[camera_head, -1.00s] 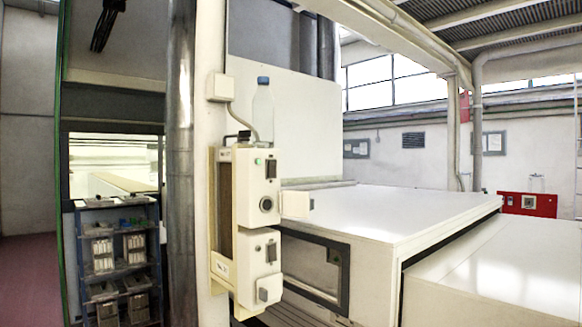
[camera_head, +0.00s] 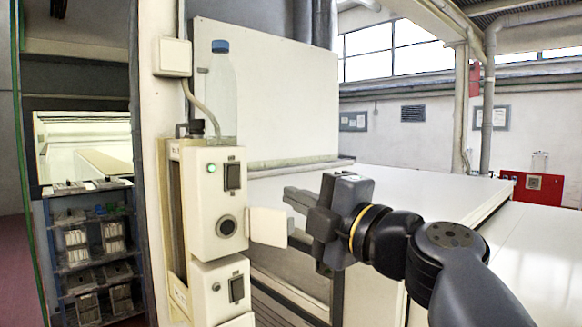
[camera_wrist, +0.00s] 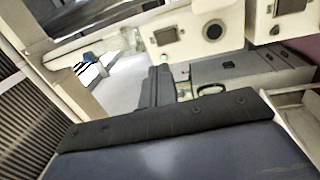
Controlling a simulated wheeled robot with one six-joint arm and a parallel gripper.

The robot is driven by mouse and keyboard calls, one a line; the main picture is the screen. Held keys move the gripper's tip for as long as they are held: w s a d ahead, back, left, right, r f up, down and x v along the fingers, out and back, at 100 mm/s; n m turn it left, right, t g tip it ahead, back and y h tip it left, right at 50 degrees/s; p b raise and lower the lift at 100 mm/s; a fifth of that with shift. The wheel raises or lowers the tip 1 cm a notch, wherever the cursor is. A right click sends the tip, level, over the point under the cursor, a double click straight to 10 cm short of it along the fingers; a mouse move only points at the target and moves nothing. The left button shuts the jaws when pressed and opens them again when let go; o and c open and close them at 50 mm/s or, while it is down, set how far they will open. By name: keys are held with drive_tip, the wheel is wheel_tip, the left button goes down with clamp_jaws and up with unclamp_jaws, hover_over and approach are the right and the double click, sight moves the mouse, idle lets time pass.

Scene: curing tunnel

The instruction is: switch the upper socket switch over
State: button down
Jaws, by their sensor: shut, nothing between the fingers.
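The upper socket box (camera_head: 206,235) is cream-coloured and stands at centre-left in the head view. Its black rocker, the upper socket switch (camera_head: 233,177), sits at the top right of its face; which way it is tipped is too small to tell. A green lamp (camera_head: 211,168) beside it is lit. The round socket (camera_head: 226,226) below has its flap (camera_head: 267,227) swung open to the right. My gripper (camera_head: 290,200) is shut and empty, right of the box and apart from it. In the wrist view, the fingers (camera_wrist: 158,85) point toward the box and the switch (camera_wrist: 165,36).
A lower socket box (camera_head: 207,290) with its own switch (camera_head: 236,290) is directly below. A clear bottle (camera_head: 222,100) with a blue cap stands on top of the upper box. A pale machine housing (camera_head: 400,200) extends behind my arm. A rack of bins (camera_head: 72,270) stands at left.

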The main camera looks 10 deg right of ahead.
drive_tip(key=p, duration=0.3)
approach(236, 166)
drive_tip(key=x, duration=0.4)
drive_tip(key=f+x, duration=0.1)
drive_tip(key=x, duration=0.1)
drive_tip(key=shift+w+a, duration=0.25)
drive_tip(key=shift+w, duration=0.15)
drive_tip(key=shift+r, duration=0.15)
drive_tip(key=shift+w+a+r+p, duration=0.15)
drive_tip(key=shift+r+p, duration=0.25)
drive_tip(key=shift+p, duration=0.4)
drive_tip(key=shift+r+p, duration=0.25)
drive_tip(key=shift+p, duration=0.3)
